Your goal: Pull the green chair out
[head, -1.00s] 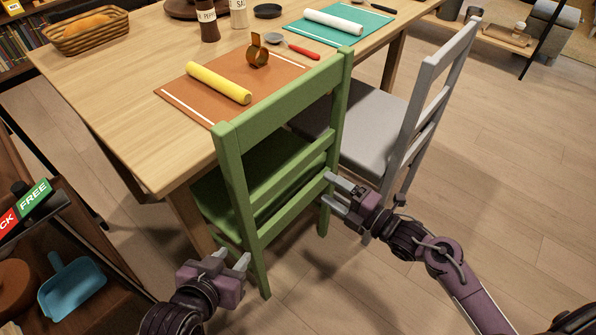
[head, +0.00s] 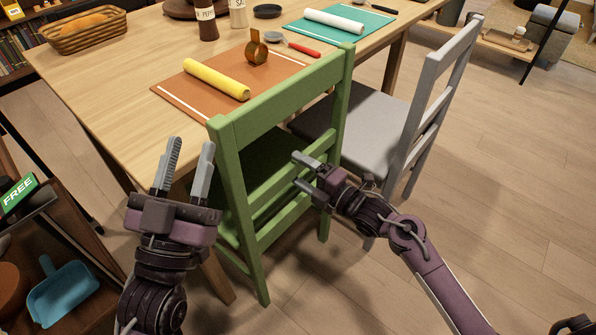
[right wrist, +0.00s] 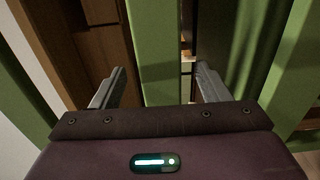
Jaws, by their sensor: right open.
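The green chair (head: 282,107) stands at the near side of the wooden table, its slatted back toward me and its seat largely hidden behind the slats. My right gripper (head: 298,170) is open at the right part of the chair's back, by the slats. In the right wrist view a green slat (right wrist: 158,50) lies between the open fingers (right wrist: 158,88), with no clear grip on it. My left gripper (head: 188,168) is open and empty, fingers pointing up, just left of the chair's left post.
A grey chair (head: 375,128) stands close on the right. The table (head: 110,75) holds an orange mat (head: 190,108) with a yellow roll (head: 216,80). A dark shelf with a blue dustpan (head: 62,292) is at the left. Open wooden floor (head: 500,190) lies to the right.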

